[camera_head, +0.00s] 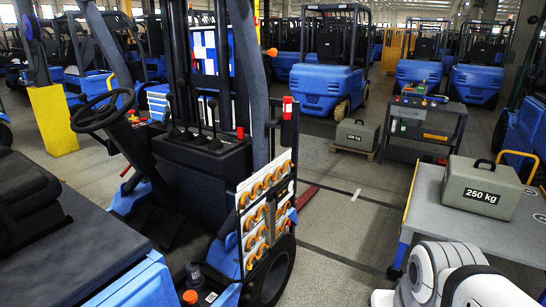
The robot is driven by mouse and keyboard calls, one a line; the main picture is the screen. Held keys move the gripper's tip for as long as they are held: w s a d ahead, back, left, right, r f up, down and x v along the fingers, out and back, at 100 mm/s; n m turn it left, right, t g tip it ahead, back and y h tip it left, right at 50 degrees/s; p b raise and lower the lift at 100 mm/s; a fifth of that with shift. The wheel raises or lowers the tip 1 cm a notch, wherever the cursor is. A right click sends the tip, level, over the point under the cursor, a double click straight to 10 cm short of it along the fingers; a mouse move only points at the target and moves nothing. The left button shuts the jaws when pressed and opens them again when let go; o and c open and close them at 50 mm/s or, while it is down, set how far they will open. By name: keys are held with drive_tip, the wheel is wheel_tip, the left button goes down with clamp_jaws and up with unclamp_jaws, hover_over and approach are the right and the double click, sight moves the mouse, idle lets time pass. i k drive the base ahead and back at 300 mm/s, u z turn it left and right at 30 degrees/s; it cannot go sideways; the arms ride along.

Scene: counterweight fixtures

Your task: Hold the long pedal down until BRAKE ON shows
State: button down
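A blue and black forklift (222,165) stands open-sided in the left and middle of the view. Its steering wheel (103,110), black console with several levers (205,140) and dark footwell (172,220) show. I cannot make out a long pedal in the dark footwell. No BRAKE ON sign is readable anywhere. A white jointed part of my arm (455,275) shows at the bottom right, to the right of the forklift. My gripper is not in view.
A grey block marked 250 kg (482,188) sits on a grey cart (438,205) at right. A smaller weight (356,136) rests on a pallet behind. A tool cart (402,150) and parked forklifts (327,75) stand further back. Floor (335,215) between forklift and cart is clear.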

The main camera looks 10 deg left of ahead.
sight(173, 231)
drive_tip(key=i, duration=0.95)
drive_tip(key=u, duration=1.9)
drive_tip(key=i, duration=1)
drive_tip(key=z, duration=0.05)
